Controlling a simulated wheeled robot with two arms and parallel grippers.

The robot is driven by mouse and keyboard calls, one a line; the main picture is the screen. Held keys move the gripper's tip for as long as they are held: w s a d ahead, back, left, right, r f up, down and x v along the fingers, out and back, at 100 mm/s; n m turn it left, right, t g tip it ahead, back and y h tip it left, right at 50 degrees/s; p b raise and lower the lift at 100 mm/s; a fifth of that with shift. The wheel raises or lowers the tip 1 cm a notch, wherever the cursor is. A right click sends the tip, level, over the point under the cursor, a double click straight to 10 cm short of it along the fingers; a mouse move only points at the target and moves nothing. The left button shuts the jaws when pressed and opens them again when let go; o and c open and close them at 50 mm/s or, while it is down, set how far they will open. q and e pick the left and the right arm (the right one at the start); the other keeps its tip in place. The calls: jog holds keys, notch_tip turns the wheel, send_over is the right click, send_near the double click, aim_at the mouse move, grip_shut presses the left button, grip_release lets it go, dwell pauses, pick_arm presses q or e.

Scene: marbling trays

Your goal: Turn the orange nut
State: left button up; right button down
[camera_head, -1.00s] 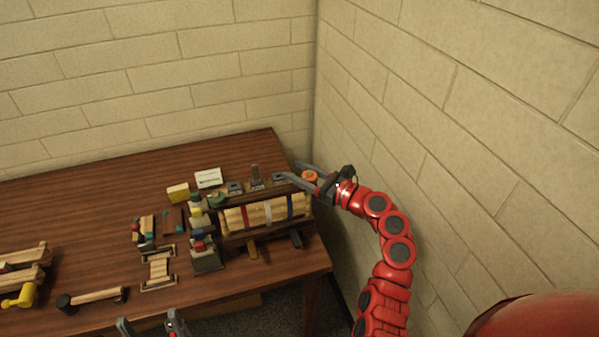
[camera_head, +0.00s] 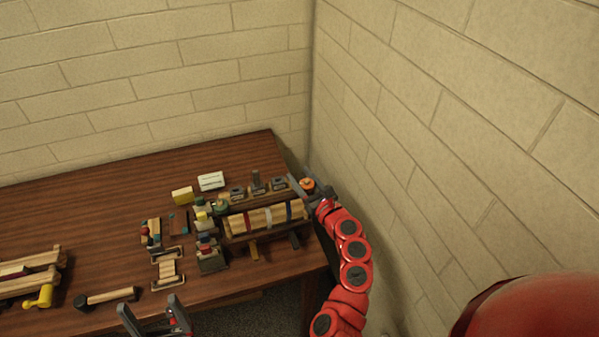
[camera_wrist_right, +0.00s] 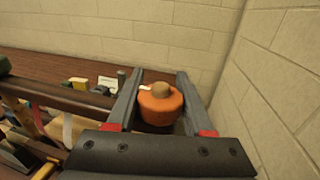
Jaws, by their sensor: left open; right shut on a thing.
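The orange nut (camera_head: 307,184) sits at the right end of a wooden press with a bundle of strapped wooden slats, near the table's right edge. In the right wrist view the orange nut (camera_wrist_right: 160,104) is round with a brown stud tip at its centre and a small white mark on its top left. My right gripper (camera_head: 301,177) is shut on the nut, one finger on each side; the fingers also show in the wrist view (camera_wrist_right: 160,76). My left gripper (camera_head: 149,303) is open and empty at the bottom edge, in front of the table.
A green nut (camera_head: 220,208) is at the press's left end. Small dark blocks (camera_head: 257,182) stand behind the press, with a white card (camera_head: 211,181) and a yellow block (camera_head: 182,195) further left. The wall (camera_head: 400,150) rises close on the right. The back left table (camera_head: 90,200) is clear.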

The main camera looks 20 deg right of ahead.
jog(key=shift+d+m+h, duration=0.15)
jog(key=shift+m+h, duration=0.45)
jog(key=shift+h, duration=0.3)
jog(key=shift+c, duration=1.4)
grip_release()
jog(key=s+d+b, duration=0.2)
jog(key=s, duration=1.5)
jog(key=shift+d, duration=0.25)
